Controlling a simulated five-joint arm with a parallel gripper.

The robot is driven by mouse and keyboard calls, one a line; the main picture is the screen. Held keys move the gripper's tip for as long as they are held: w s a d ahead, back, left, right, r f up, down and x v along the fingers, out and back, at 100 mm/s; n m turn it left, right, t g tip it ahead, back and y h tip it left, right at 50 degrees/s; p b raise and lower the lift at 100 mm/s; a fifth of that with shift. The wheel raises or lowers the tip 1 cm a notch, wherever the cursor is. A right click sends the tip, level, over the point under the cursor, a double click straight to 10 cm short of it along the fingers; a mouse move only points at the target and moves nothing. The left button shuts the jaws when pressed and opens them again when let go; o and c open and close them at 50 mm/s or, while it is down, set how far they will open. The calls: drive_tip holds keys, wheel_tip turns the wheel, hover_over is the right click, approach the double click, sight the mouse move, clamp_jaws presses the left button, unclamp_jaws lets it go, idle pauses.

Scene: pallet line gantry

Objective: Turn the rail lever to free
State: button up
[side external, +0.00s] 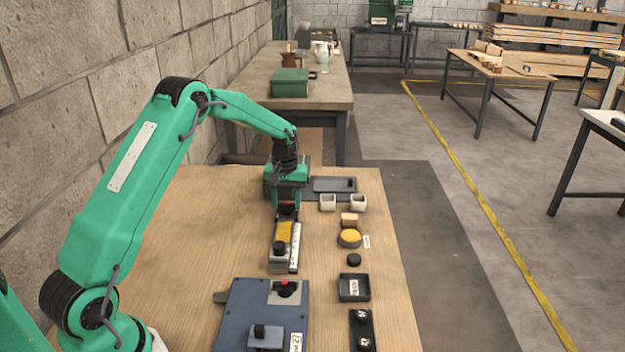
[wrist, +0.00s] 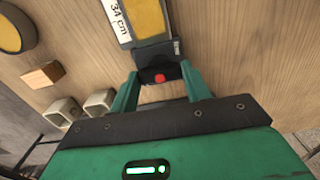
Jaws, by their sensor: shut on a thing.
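The rail (side external: 294,262) is a short grey bar with a yellow face and a white label; a dark knob sits at its near end. In the wrist view the yellow-faced rail (wrist: 149,18) has a label reading 34 cm. A dark block with a red spot (wrist: 160,77), seemingly the rail lever, is at the rail's end. My gripper (wrist: 160,88) has a green finger on each side of this block and is shut on it. In the side view my gripper (side external: 287,212) points down at the rail's far end and hides the block. I cannot read the lever's setting.
A blue control box (side external: 240,310) with a red knob stands in front of the rail. To the right are two pale square cups, a wooden block (side external: 349,219), a yellow-topped round piece (side external: 349,238) and a black tray (side external: 354,288). The wood at left is clear.

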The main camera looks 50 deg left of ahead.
sight(287, 204)
drive_tip(key=shift+r, duration=0.1)
idle(0.3)
drive_tip(key=o, duration=1)
drive_tip(key=shift+r, duration=3.9)
